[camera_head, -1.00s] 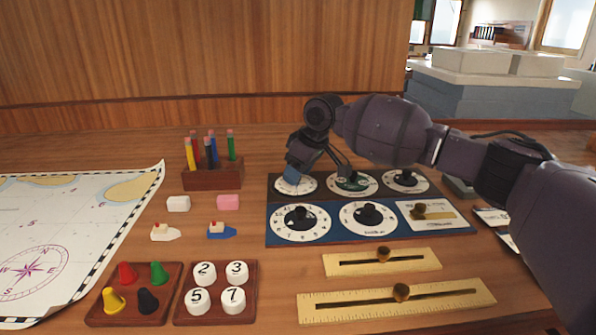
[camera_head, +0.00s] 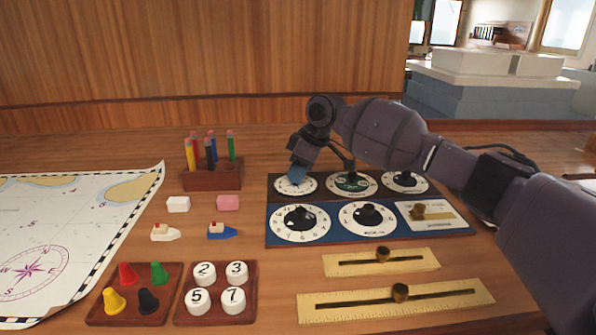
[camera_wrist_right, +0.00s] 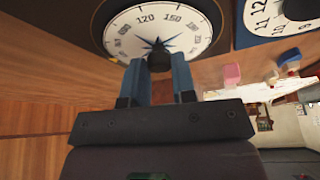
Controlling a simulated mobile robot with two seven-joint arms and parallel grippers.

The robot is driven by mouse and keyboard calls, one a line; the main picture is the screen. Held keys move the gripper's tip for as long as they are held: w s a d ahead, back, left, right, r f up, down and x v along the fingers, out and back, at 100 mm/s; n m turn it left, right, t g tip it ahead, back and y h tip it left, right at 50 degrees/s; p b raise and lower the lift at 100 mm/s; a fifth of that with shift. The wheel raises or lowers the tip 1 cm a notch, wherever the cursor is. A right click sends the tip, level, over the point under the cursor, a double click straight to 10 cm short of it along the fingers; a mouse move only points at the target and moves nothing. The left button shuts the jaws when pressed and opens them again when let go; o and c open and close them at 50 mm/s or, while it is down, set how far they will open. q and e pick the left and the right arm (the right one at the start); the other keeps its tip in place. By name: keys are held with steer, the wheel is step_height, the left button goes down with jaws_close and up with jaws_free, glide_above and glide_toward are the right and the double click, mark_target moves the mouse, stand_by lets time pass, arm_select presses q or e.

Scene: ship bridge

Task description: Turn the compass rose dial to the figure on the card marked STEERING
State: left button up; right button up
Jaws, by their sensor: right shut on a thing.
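The compass rose dial (camera_head: 296,185) is a white disc at the back left of the dial panel. In the right wrist view the compass rose dial (camera_wrist_right: 188,27) shows a blue star and figures such as 120 and 150. My right gripper (camera_head: 297,177) is over it from above. In the right wrist view my right gripper (camera_wrist_right: 158,66) has its blue fingers closed on the dial's dark knob (camera_wrist_right: 159,57). My left gripper is not in view.
Other dials stand close by: a green-centred dial (camera_head: 352,184), a right back dial (camera_head: 405,181) and two front dials (camera_head: 300,222) (camera_head: 367,218). Two yellow sliders (camera_head: 350,264) (camera_head: 450,299) lie in front. A pencil holder (camera_head: 212,178) stands to the left.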

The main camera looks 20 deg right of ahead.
steer(key=shift+w+f+n+g, duration=0.1)
steer(key=shift+n+g, duration=0.3)
steer(key=shift+n, duration=1)
steer(key=o, duration=0.9)
steer(key=shift+o, duration=0.2)
